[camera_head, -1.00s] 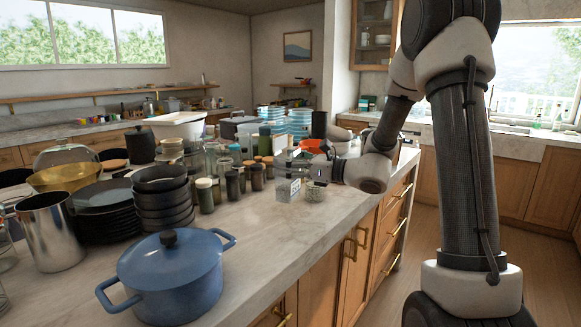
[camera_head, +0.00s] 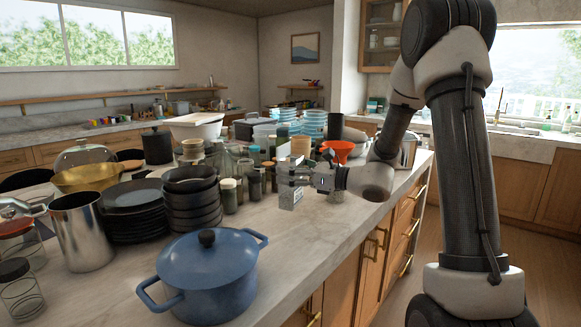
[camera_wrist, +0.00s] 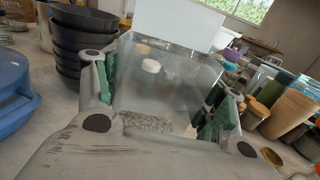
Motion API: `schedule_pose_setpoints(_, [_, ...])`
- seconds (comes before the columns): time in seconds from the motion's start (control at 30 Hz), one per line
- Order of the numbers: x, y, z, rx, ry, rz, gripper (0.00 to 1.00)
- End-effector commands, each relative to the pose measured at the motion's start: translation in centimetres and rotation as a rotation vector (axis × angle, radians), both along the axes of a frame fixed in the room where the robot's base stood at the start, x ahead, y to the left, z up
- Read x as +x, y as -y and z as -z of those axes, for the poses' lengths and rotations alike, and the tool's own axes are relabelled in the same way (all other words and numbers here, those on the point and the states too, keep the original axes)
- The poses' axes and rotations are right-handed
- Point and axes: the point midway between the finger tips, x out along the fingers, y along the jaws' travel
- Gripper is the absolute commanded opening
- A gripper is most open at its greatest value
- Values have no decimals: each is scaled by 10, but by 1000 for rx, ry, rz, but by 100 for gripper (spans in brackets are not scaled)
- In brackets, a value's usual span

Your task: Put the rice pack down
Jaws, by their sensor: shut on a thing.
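The rice pack (camera_head: 288,196) is a clear, upright pack with a white-and-grey label, at the middle of the island counter. My gripper (camera_head: 296,172) is shut on it from the right side. In the wrist view the clear pack (camera_wrist: 155,88) fills the space between my two green-padded fingers (camera_wrist: 163,97), with pale grains at its near bottom and a white panel at its far top. The pack's base is low over the counter; I cannot tell whether it touches.
A blue lidded pot (camera_head: 207,275) stands in front on the island counter (camera_head: 290,238). Black stacked bowls (camera_head: 192,203) and dark jars (camera_head: 255,185) are left of the pack. Bare counter lies in front.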

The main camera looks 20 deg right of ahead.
Motion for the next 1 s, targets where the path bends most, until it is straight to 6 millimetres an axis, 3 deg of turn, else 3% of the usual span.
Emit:
schedule_pose_setpoints(0.53, [0, 0, 48, 1, -2, 1, 36])
schedule_pose_setpoints(1.0, [0, 0, 60, 1, 1, 0, 36])
